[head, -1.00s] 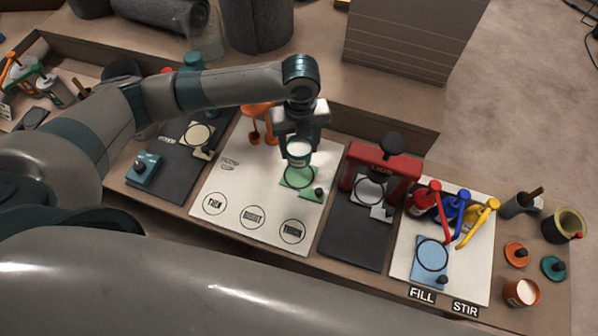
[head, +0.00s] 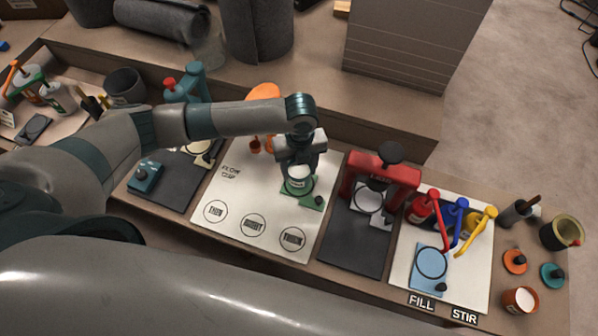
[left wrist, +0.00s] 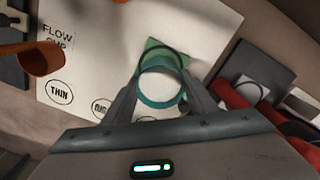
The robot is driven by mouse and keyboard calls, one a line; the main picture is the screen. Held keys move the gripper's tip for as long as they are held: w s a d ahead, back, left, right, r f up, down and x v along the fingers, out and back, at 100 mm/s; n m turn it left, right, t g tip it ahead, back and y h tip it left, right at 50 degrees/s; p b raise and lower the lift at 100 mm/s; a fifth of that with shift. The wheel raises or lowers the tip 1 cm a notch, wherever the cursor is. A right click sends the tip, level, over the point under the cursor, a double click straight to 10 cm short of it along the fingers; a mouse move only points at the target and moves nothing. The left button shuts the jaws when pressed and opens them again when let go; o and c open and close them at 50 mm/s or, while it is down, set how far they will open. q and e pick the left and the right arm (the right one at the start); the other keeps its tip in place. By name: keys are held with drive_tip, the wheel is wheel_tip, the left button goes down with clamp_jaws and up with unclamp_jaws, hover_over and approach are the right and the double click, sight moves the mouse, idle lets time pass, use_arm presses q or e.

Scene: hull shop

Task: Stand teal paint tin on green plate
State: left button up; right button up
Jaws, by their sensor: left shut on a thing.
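The teal paint tin (head: 298,187), with a pale top, is upright between the fingers of my left gripper (head: 299,172), which is shut on it. The green plate (head: 313,201) lies on the white sheet directly beneath the tin. The tin hides most of the plate's ring mark in the head view. In the left wrist view the tin (left wrist: 160,92) sits between the fingertips, and the green plate (left wrist: 155,46) shows behind it with part of its dark ring. I cannot tell whether the tin's base touches the plate. My right gripper is not in view.
A red press-like frame (head: 382,170) stands close to the right of the plate. An orange stand (head: 262,93) is behind it to the left. Red, blue and yellow levered holders (head: 452,215) stand farther right. The white sheet (head: 235,205) is clear toward its front left.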

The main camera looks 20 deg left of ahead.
sight(299, 177)
use_arm(q)
wheel_tip(299, 177, down, 2)
drive_tip(key=shift+f, duration=0.25)
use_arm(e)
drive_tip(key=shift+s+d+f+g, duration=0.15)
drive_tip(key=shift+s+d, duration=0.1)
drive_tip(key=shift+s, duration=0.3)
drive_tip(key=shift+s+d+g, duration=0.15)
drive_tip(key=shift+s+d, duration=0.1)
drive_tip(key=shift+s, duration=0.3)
use_arm(q)
drive_tip(key=shift+f, duration=0.1)
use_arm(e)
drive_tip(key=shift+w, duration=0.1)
use_arm(q)
drive_tip(key=o, duration=1.3)
drive_tip(key=shift+c, duration=0.2)
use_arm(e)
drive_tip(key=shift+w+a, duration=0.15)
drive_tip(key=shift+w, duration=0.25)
